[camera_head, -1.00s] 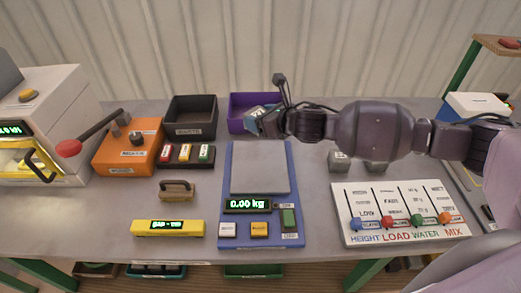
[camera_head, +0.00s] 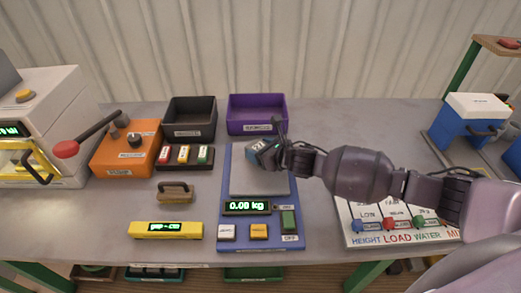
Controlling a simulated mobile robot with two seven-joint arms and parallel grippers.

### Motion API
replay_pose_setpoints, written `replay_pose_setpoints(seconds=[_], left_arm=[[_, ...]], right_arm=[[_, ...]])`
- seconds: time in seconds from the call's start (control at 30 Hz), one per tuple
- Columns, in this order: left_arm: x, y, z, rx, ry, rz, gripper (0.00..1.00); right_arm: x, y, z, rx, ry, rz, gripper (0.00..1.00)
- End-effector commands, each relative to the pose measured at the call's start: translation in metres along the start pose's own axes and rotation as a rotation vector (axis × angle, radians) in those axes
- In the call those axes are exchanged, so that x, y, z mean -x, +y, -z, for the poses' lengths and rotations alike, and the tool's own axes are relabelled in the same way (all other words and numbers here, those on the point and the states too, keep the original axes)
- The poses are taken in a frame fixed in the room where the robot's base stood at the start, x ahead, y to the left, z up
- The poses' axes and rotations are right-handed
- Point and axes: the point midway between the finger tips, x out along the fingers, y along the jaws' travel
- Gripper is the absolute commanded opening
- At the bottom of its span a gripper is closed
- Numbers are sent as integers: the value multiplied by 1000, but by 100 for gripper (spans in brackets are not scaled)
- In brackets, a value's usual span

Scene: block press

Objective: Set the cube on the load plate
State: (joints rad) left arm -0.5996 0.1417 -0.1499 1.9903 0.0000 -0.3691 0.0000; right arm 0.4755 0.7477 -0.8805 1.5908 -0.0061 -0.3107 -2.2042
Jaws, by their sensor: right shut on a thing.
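The blue scale (camera_head: 228,205) stands mid-table with its grey load plate (camera_head: 258,184) on top. Its green display seems to read 0.08 kg. My right gripper (camera_head: 262,157) is over the back part of the load plate, pointing down and left. It is shut on the cube, which is mostly hidden by the fingers. I cannot tell clearly whether the cube touches the plate. My left gripper is not in view.
A purple bin (camera_head: 257,127) stands just behind the scale, with a black bin (camera_head: 190,133) to its left. A row of three coloured buttons (camera_head: 184,155) and a wooden-handled tool (camera_head: 175,191) lie left. The slider panel (camera_head: 397,238) is partly under my right arm.

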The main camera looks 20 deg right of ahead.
Motion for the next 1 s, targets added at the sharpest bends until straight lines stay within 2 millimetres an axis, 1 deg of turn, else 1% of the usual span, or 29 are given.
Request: replay_pose_setpoints(seconds=[0.17,0.33,0.37,0.5,0.77,0.87,1.0], left_arm=[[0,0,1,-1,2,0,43],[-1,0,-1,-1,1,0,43],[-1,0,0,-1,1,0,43],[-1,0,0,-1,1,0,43],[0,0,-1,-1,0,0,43],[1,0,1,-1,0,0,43],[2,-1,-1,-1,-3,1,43]], right_arm=[[0,0,-2,1,-3,-1,27],[-1,0,1,0,-2,-1,27],[-1,0,2,-1,0,0,67],[-1,0,2,-1,0,0,88],[-1,0,2,0,0,0,89],[1,0,-2,0,-1,0,89],[15,-1,0,1,2,1,89]])
